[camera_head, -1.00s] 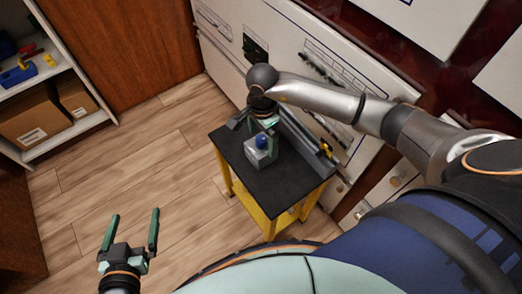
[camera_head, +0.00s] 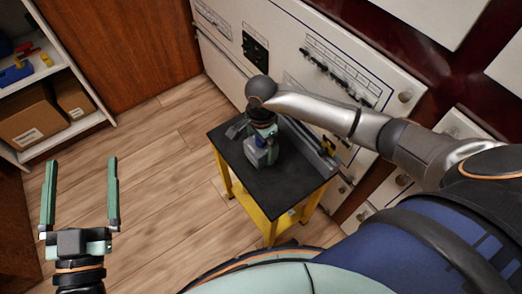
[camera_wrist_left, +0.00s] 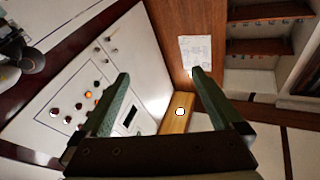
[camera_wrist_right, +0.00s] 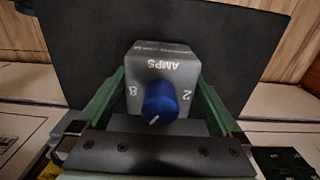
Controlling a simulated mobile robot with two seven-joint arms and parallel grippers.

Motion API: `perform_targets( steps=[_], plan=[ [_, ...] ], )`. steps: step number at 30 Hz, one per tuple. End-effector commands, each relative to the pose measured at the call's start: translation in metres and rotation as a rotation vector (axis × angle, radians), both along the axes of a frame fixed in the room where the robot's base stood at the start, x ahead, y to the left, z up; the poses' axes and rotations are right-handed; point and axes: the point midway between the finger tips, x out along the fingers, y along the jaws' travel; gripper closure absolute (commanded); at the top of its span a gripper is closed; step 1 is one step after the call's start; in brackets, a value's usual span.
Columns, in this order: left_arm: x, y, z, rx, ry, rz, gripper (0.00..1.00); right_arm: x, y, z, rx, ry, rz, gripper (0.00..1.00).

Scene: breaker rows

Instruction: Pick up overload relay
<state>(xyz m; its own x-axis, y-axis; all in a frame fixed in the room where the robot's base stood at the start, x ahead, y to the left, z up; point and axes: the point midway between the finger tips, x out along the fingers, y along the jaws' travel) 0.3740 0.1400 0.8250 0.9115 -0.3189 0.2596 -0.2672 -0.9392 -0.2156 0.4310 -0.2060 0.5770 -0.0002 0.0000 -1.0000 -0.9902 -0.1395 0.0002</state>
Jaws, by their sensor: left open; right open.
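The overload relay (camera_wrist_right: 163,72) is a grey block with a blue knob (camera_wrist_right: 160,103) and the markings "AMPS", 8 and 2. It stands on the black top of a yellow cart (camera_head: 287,178), partly hidden by my right gripper in the head view. My right gripper (camera_wrist_right: 160,95) is open, with one green finger on each side of the relay; I cannot tell whether they touch it. My left gripper (camera_head: 81,165) is open and empty, above the floor at the left, far from the relay.
Grey rail-like parts (camera_head: 312,150) lie along the cart's back edge beside the cabinet. The white cabinet (camera_head: 300,50) with switches stands behind the cart. A shelf (camera_head: 75,130) with boxes is at the left. The wooden floor between is clear.

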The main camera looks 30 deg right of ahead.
Motion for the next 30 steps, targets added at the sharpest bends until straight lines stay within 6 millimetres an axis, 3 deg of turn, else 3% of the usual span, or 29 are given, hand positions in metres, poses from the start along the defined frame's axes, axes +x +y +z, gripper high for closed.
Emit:
perform_targets(
  steps=[7,17,30],
  plan=[
    [-0.012,-0.003,0.037,0.001,-0.167,-0.026,0.00,0.000,0.000,-0.011,0.000,0.000,-0.001,0.00],
    [-0.014,-0.004,0.044,0.001,-0.193,-0.031,0.00,0.000,0.000,-0.011,0.000,0.000,-0.001,0.00],
    [-0.014,-0.004,0.044,0.001,-0.192,-0.031,0.00,0.000,0.000,-0.011,0.000,0.000,0.000,0.49]
  ],
)
